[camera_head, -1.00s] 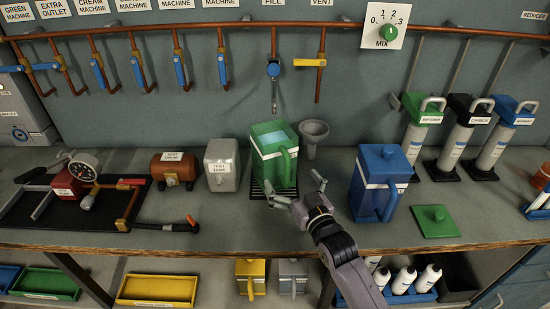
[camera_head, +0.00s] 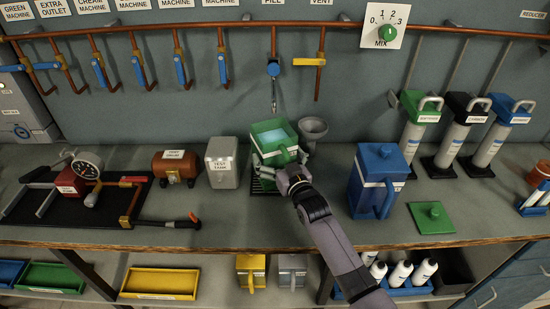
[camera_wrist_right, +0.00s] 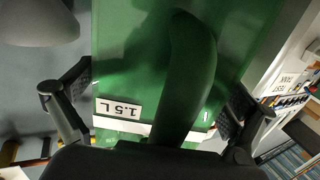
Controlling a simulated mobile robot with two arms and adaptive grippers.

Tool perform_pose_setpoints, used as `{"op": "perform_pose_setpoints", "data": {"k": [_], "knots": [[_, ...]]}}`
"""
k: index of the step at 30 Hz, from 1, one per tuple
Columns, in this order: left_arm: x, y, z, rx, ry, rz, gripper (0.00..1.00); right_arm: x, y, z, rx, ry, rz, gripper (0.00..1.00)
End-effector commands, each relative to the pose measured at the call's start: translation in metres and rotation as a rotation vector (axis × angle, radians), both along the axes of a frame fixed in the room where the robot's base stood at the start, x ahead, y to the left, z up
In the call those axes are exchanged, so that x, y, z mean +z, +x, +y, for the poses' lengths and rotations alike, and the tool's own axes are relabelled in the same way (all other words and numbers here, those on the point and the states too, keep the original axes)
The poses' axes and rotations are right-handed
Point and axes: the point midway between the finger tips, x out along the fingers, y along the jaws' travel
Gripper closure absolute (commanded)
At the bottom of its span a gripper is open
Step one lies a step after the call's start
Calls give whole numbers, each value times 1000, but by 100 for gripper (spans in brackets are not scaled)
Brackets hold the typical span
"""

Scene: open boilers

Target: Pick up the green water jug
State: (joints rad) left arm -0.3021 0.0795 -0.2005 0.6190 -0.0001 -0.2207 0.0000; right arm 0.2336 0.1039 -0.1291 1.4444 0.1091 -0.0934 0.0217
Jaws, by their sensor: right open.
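The green water jug (camera_head: 274,139) stands upright and lidless on a dark grate on the bench, with light blue water inside. My right gripper (camera_head: 277,165) is at the jug's front, on its handle side. In the right wrist view the jug (camera_wrist_right: 125,60) fills the middle, with its handle (camera_wrist_right: 190,80) and a "1.5 L" label. The open fingers of my right gripper (camera_wrist_right: 155,105) stand on either side of the jug and handle. Whether they touch it I cannot tell. The jug's lower front is hidden by my arm in the head view. My left gripper is not in view.
A grey funnel (camera_head: 313,130) stands close behind the jug on the right. A blue jug (camera_head: 378,180) and a green lid (camera_head: 432,217) are to the right. A tap pipe (camera_head: 273,85) hangs above the jug.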

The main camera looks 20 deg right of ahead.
Motion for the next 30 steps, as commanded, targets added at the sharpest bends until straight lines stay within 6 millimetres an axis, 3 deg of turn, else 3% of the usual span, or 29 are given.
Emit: {"op": "perform_pose_setpoints", "data": {"k": [4, 24, 26, 30], "knots": [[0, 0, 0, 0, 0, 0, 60, 0, 0, 0, 0, 0, 0, 1], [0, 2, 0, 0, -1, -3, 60, 0, -1, 0, 0, 0, 0, 46], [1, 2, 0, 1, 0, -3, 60, 10, 1, 0, 0, 2, -21, 50], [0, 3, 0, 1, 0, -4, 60, 9, 1, 0, 0, 2, -20, 51]]}}
